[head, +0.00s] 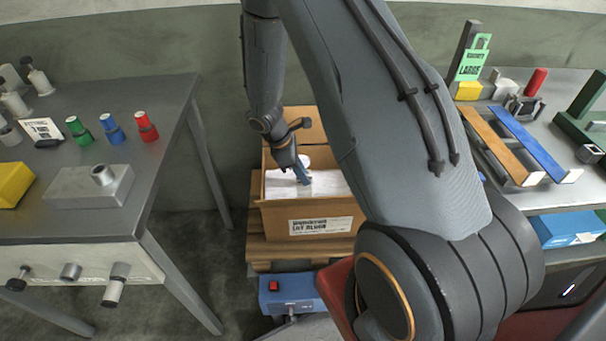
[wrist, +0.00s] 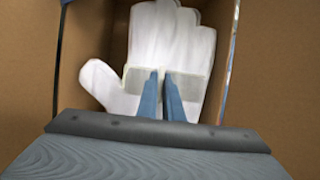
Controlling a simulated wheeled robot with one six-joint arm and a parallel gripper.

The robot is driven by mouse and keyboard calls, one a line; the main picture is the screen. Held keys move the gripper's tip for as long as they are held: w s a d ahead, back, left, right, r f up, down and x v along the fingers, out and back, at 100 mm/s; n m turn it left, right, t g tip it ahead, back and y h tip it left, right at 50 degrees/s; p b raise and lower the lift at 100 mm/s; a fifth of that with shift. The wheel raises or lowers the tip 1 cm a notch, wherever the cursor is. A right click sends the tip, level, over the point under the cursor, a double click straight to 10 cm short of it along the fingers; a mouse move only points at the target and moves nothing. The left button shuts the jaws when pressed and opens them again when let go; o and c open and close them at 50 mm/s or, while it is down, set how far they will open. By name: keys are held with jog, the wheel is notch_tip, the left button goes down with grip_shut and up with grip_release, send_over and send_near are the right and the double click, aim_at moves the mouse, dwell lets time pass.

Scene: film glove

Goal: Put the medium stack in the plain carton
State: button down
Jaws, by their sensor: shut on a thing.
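A white glove stack (wrist: 160,40) with a pale band across its palm lies flat between brown carton walls in the wrist view. My gripper (wrist: 168,73) has its blue fingers close together, shut on the stack at the band. In the head view my gripper (head: 303,180) reaches down into an open brown carton (head: 275,218), which has a white printed label on its front. White material (head: 328,184) shows inside around the fingers. I cannot tell the stack's size, or whether it rests on the bottom.
The carton stands on a wooden pallet (head: 285,249) between two grey tables. The left table holds red, blue and green bobbins (head: 147,126) and a metal block (head: 90,186). The right table holds orange and blue bars (head: 537,143) and a green LARGE tag (head: 472,62).

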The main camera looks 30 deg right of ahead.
aim_at(294, 190)
jog(key=shift+f+b, duration=4.55)
jog(key=shift+f, duration=2.65)
jog(key=c, duration=1.8)
grip_release()
jog(key=shift+c, duration=0.2)
jog(key=shift+r, duration=0.15)
jog(key=v, duration=0.6)
jog(key=shift+w+a+r, duration=0.1)
jog(key=shift+a+r, duration=0.1)
jog(key=shift+r, duration=0.15)
jog(key=shift+a+r, duration=0.15)
jog(key=shift+r, duration=0.25)
